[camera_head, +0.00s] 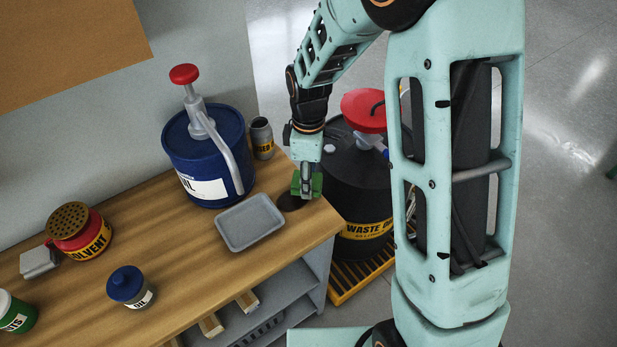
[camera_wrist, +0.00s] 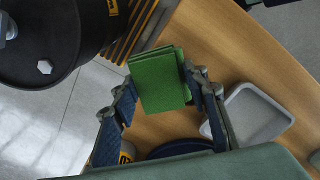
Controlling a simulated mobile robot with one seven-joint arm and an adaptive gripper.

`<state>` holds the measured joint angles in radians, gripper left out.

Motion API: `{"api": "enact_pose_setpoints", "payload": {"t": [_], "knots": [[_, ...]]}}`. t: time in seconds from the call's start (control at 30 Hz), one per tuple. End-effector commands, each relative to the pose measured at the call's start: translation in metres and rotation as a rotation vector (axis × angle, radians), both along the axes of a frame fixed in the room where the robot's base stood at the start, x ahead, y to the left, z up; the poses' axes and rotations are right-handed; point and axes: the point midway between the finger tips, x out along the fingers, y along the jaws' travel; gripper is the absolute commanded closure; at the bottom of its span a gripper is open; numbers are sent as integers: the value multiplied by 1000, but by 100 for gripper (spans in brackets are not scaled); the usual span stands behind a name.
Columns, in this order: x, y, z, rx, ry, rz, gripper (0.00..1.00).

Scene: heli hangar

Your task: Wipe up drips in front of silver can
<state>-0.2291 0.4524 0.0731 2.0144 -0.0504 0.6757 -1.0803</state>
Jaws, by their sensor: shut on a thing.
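My gripper (camera_head: 307,176) is shut on a folded green cloth (camera_wrist: 160,80), near the right end of the wooden bench. The cloth also shows in the head view (camera_head: 317,186), low at the bench top; I cannot tell if it touches. A dark stain (camera_head: 288,202) lies on the wood just left of the cloth, partly hidden by it. The silver can (camera_head: 261,138) with a yellow label stands upright behind the stain, beside the blue oil drum (camera_head: 205,160). In the wrist view the can (camera_wrist: 127,152) is partly hidden by a finger.
A grey tray (camera_head: 250,223) lies left of the stain. A black waste drum (camera_head: 352,180) with a red funnel (camera_head: 364,110) stands just past the bench's right end. A red solvent can (camera_head: 80,230) and a small blue-lidded jar (camera_head: 130,287) stand farther left.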

Motion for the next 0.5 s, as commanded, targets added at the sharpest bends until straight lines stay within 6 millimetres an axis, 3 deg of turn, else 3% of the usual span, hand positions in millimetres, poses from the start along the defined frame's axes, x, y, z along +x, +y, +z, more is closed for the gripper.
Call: {"api": "enact_pose_setpoints", "payload": {"t": [0.5], "knots": [[0, 0, -12, 0, 0, 0, 78]]}}
